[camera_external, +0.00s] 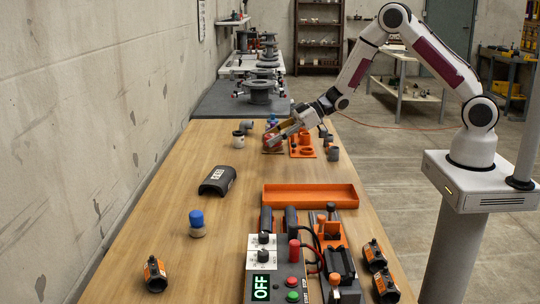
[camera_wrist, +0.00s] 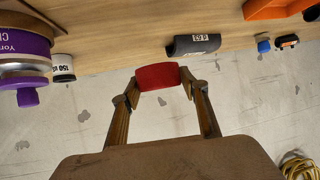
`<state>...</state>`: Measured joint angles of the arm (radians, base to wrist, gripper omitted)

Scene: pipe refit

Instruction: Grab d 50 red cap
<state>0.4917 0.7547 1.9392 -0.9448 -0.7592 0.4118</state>
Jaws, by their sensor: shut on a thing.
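A red cap (camera_wrist: 157,76) sits between the two fingertips of my gripper (camera_wrist: 160,86) in the wrist view, with a finger against each side. My gripper is shut on it. In the external view my gripper (camera_external: 281,133) is low over the far part of the wooden table, with a small patch of the red cap (camera_external: 270,141) showing at its tips. The cap's size marking cannot be read. In the wrist view the wall lies behind the cap; I cannot tell its exact height above the table.
An orange holder with grey and orange fittings (camera_external: 303,151) stands just right of my gripper. A white-and-black container (camera_external: 238,141) stands to its left. Nearer are a dark labelled half-shell (camera_external: 217,181), an orange tray (camera_external: 310,197), a blue-capped jar (camera_external: 197,224) and a control box (camera_external: 273,270). The left-middle table is mostly clear.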

